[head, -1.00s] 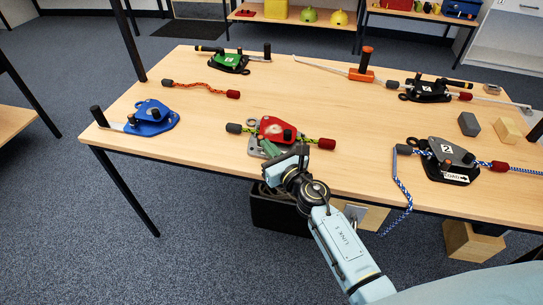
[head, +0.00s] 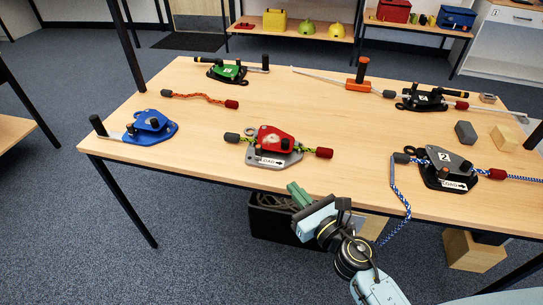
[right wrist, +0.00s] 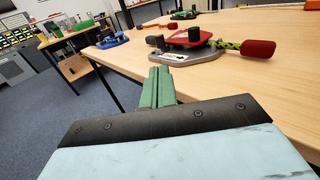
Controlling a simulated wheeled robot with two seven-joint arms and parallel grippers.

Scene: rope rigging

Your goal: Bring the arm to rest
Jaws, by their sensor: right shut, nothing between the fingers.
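My right gripper (head: 299,194) is in front of the table's near edge, below the red rope device. Its green fingers are shut with nothing between them, and they also show together in the right wrist view (right wrist: 157,88). The red device (head: 272,143) sits on a grey plate marked with an arrow, with a green-yellow rope through it. It lies apart from my gripper, and it also shows in the right wrist view (right wrist: 187,38). My left gripper is not in view.
The wooden table (head: 330,110) holds a blue device (head: 149,127), a green device (head: 227,71), a black device numbered 2 (head: 446,167) with blue rope, and another black device (head: 422,99). A dark bin (head: 275,221) stands under the near edge, close to my arm.

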